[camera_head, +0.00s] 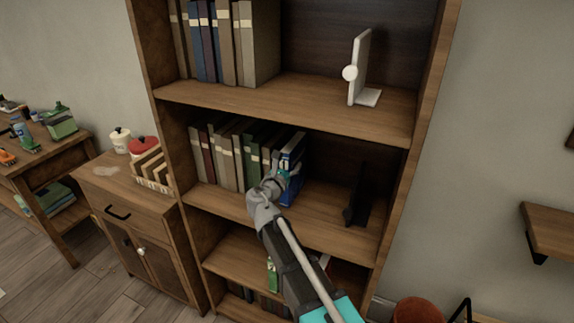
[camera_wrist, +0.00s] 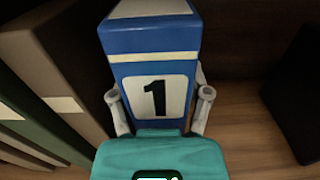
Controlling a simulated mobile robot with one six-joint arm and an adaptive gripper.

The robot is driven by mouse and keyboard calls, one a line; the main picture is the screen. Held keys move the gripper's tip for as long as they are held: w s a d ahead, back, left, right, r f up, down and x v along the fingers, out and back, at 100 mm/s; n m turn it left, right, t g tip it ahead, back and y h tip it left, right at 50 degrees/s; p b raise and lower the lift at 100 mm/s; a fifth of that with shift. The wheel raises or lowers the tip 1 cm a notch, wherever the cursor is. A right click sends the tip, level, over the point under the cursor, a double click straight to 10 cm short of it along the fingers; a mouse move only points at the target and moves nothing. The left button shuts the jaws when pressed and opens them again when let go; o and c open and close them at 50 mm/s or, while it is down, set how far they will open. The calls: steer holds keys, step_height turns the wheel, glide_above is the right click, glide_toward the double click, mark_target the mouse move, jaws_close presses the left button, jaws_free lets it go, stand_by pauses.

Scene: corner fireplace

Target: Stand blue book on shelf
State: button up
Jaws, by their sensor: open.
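The blue book (camera_head: 292,162) stands upright on the middle shelf (camera_head: 320,212), at the right end of a row of books. Its spine faces out and shows a white label with a "1" in the wrist view (camera_wrist: 152,58). My gripper (camera_head: 283,180) is at the spine. In the wrist view my gripper (camera_wrist: 158,100) is open, with one finger on each side of the book. I cannot tell whether the fingers touch it. The book's lower part is hidden behind my gripper.
A row of books (camera_head: 228,155) stands to the left of the blue book. A black bookend (camera_head: 357,195) stands to the right, with bare shelf between. The shelf above holds more books (camera_head: 225,42) and a white bookend (camera_head: 360,70).

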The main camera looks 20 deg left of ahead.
steer(key=s, duration=1.2)
steer(key=shift+a, duration=0.45)
